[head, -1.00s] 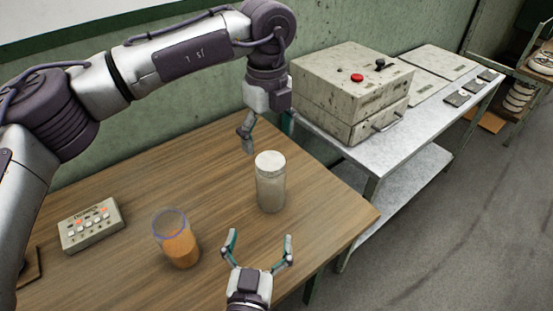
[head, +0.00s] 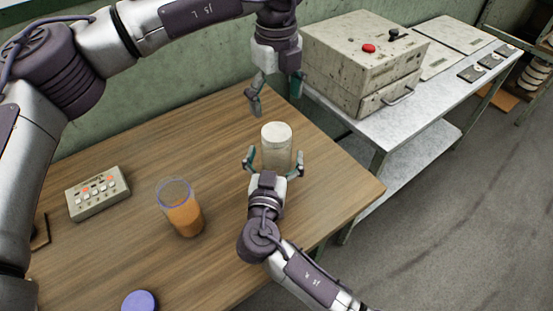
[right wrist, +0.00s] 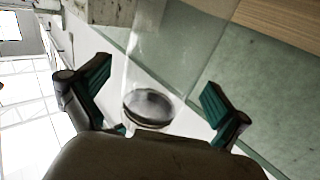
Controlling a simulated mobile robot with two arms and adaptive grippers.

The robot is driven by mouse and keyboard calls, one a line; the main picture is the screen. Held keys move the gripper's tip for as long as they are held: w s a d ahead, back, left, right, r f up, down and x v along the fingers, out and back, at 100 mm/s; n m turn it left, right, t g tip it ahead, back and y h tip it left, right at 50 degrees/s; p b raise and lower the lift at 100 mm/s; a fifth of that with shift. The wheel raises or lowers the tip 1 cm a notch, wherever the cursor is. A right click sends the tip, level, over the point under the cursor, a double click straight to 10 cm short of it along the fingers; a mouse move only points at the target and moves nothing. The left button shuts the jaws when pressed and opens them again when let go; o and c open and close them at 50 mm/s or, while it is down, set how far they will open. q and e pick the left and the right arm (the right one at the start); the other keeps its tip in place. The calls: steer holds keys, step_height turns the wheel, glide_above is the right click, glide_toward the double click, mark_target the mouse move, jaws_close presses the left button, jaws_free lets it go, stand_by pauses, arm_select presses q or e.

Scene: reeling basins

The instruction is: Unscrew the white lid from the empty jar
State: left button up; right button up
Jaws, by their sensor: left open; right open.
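The pale, empty-looking jar (head: 277,155) stands upright near the table's right end, with the white lid (head: 277,130) on its top. In the right wrist view the clear jar (right wrist: 165,45) rises between the fingers, with the round lid (right wrist: 148,107) nearer the palm. My right gripper (head: 273,164) is open at the jar's near side, one finger on each side of it; contact cannot be told. The right wrist view also shows its spread fingers (right wrist: 157,98). My left gripper (head: 276,97) is open and empty, pointing down behind and above the lid.
A jar with orange contents (head: 184,215) stands left of the empty jar. A button box (head: 98,193) and a purple lid (head: 140,301) lie further left on the wooden table (head: 110,250). A metal bench (head: 400,125) carries a grey machine (head: 360,60) at right.

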steer(key=shift+w+d, duration=0.1)
steer(key=shift+w, duration=0.6)
